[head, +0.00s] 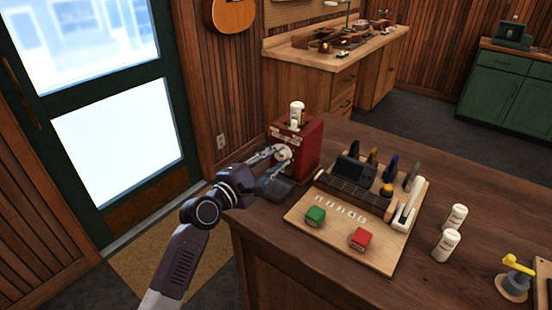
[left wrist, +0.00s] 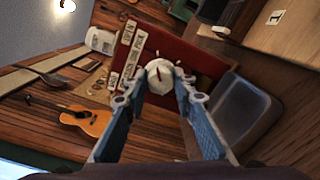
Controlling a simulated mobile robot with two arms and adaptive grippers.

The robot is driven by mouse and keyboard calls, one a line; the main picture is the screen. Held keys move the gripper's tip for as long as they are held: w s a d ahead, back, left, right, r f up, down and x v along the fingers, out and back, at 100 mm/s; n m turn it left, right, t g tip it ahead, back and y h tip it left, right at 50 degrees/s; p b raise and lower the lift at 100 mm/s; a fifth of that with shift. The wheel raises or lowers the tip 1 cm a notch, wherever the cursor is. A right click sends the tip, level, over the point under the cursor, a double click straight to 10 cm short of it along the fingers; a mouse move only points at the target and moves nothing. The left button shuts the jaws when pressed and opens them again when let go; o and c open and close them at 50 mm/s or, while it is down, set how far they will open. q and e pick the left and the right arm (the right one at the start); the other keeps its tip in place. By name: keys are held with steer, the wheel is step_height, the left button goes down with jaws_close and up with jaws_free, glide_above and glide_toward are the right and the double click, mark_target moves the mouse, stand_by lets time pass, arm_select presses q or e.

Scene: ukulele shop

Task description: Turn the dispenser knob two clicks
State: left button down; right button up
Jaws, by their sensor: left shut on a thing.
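The dispenser (head: 304,145) is a red box at the back left corner of the dark wooden counter. Its round white knob (head: 284,153) is on the face toward my arm. In the left wrist view the knob (left wrist: 159,75) shows a dark red pointer line and small tick marks around it. My left gripper (head: 277,157) reaches in from the left with its fingers on either side of the knob, shut on it. The gripper (left wrist: 157,88) also shows in the left wrist view, fingertips at the knob's edges. My right gripper is in neither view.
A grey tray (left wrist: 242,110) sits beneath the knob. A white bottle (head: 297,112) stands on top of the dispenser. To the right are a wooden board (head: 376,251) with green and red blocks, two white bottles (head: 446,245) and a yellow-handled device (head: 515,276).

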arm_select(q)
steer(key=m, duration=0.6)
steer(key=shift+d+r+b, duration=0.1)
steer(key=shift+r+b, duration=0.05)
steer(key=shift+b, duration=0.2)
steer(key=m, duration=0.6)
steer(key=shift+t+b, duration=0.3)
steer(key=shift+m, duration=0.4)
steer(key=c, duration=1.8)
jaws_free()
steer(key=shift+o, duration=1)
steer(key=shift+w+d+f+y, duration=0.15)
steer(key=shift+f+y, duration=0.05)
steer(key=shift+y, duration=0.1)
steer(key=shift+s+a, duration=0.4)
steer(key=shift+s, duration=0.15)
steer(key=v, duration=1)
steer(key=shift+s+a, duration=0.25)
steer(key=shift+s, duration=0.05)
